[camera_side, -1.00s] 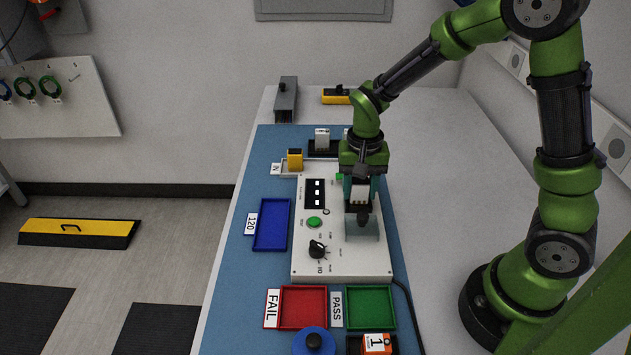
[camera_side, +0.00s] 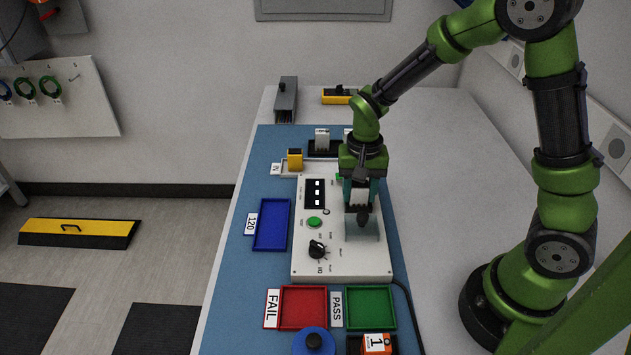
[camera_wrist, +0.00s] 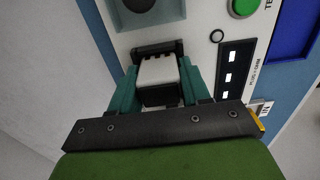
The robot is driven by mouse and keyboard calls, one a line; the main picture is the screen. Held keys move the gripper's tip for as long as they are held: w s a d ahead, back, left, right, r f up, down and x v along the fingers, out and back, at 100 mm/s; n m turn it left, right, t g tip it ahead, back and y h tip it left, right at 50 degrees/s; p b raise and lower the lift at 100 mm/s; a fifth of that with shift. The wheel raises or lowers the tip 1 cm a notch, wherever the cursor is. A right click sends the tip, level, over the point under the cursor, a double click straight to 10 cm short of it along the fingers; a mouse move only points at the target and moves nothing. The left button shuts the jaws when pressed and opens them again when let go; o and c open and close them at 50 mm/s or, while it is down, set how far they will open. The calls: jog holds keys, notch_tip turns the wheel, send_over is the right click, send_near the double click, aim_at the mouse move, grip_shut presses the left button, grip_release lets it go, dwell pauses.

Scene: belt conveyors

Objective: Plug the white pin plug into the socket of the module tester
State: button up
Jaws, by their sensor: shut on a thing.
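The white pin plug (camera_side: 359,196) is held between the teal fingers of my gripper (camera_side: 359,206), over the right part of the module tester (camera_side: 342,262). In the wrist view the plug (camera_wrist: 158,72) sits between both fingers of my gripper (camera_wrist: 160,88), and the tester's white top (camera_wrist: 200,25) lies beyond it. The plug's lower end is at or just above a dark fitting on the tester; I cannot tell whether it is in the socket. The pins are hidden.
On the tester are a green button (camera_side: 314,222) and a black knob (camera_side: 317,249). A blue tray (camera_side: 257,244) stands to the left, with red (camera_side: 281,322) and green (camera_side: 371,325) trays in front. A yellow block (camera_side: 295,158) and a black rack (camera_side: 320,153) are behind.

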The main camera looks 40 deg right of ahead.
jog(key=o, duration=1)
jog(key=shift+f, duration=0.1)
jog(key=shift+o, duration=0.2)
jog(key=o, duration=0.5)
jog(key=shift+c, duration=0.2)
jog(key=shift+r, duration=3.85)
